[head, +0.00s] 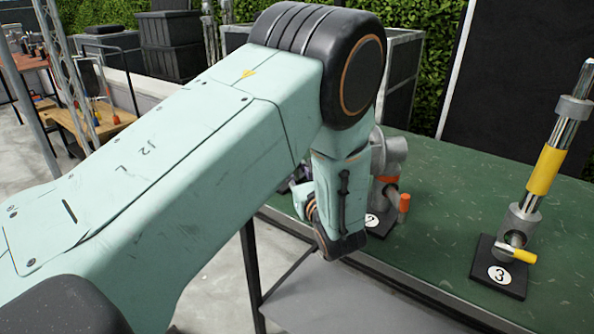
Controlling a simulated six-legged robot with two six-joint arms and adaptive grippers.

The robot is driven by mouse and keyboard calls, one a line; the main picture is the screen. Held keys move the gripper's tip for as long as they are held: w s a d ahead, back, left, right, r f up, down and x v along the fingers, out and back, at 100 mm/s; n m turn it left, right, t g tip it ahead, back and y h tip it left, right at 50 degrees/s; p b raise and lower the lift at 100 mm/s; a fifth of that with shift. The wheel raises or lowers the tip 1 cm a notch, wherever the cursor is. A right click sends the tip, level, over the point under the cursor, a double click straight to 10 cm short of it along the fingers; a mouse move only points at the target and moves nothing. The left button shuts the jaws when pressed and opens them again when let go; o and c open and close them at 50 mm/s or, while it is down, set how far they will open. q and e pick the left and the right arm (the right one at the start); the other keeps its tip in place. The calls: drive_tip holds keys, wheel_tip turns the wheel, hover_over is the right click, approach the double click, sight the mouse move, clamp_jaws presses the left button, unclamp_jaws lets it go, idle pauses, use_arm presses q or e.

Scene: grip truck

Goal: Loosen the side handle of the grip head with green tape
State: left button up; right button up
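No green tape shows in the head view. The grip head on base 2 (393,155) is partly hidden behind my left arm and has an orange-red band and an orange handle (404,203). The grip head on base 3 (522,222) holds an upright, slightly tilted metal rod with yellow tape (544,171), and its side handle (525,256) is yellow. My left arm crosses the picture from the left and bends down at the bench's left end. Its gripper is not visible, and the arm hides what lies behind it. My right gripper is not in view.
The green bench top (450,215) has free room between bases 2 and 3. A grey lower shelf (370,300) lies below its front edge. Dark crates (170,45) and a wooden workbench (90,125) stand behind at the left. A black panel (520,70) stands behind the bench.

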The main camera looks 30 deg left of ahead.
use_arm(q)
clamp_jaws()
